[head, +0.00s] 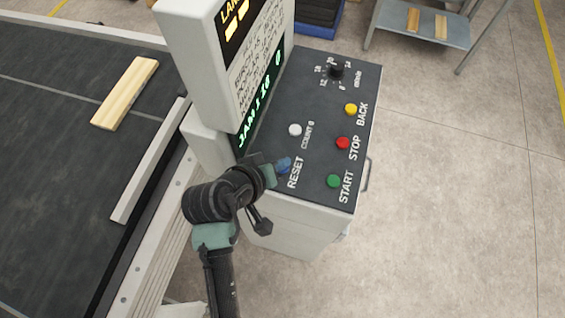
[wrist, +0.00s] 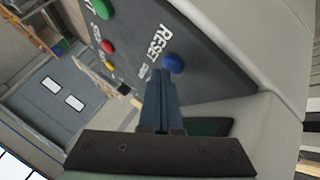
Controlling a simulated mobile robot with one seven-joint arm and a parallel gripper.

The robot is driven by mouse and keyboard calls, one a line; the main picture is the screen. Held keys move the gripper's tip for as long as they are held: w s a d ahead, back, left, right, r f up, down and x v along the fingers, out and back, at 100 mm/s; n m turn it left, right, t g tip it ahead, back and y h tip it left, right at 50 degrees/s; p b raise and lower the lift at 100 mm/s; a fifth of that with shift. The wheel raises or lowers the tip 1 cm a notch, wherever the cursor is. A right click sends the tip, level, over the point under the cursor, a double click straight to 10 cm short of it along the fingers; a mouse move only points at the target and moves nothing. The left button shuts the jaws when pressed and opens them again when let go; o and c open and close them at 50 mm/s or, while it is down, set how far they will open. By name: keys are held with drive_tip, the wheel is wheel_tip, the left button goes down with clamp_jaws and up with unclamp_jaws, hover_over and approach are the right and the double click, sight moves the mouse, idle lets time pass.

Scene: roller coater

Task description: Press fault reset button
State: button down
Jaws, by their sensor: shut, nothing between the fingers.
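The blue reset button (head: 285,163) is on the dark top of the control panel (head: 318,110), at its near left corner beside the word RESET. It also shows in the wrist view (wrist: 174,63), just beyond my fingertips. My gripper (head: 271,174) is at that corner of the panel and partly covers the button in the head view. In the wrist view my gripper (wrist: 161,76) is shut and empty, with its fingertips close to the button's lower left. I cannot tell whether they touch it.
Green start (head: 333,181), red stop (head: 343,143), yellow back (head: 351,109) and white count (head: 295,130) buttons share the panel. A display post (head: 205,60) with green text stands at its left. A conveyor (head: 60,150) carries a wooden board (head: 125,93). Floor at right is clear.

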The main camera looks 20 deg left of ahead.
drive_tip(key=shift+f, duration=0.5)
idle(0.8)
drive_tip(key=shift+r, duration=0.15)
drive_tip(key=shift+r+p, duration=0.7)
drive_tip(key=shift+r, duration=0.05)
wheel_tip(320, 180, up, 5)
drive_tip(key=p, duration=0.5)
drive_tip(key=shift+r, duration=0.1)
idle(0.6)
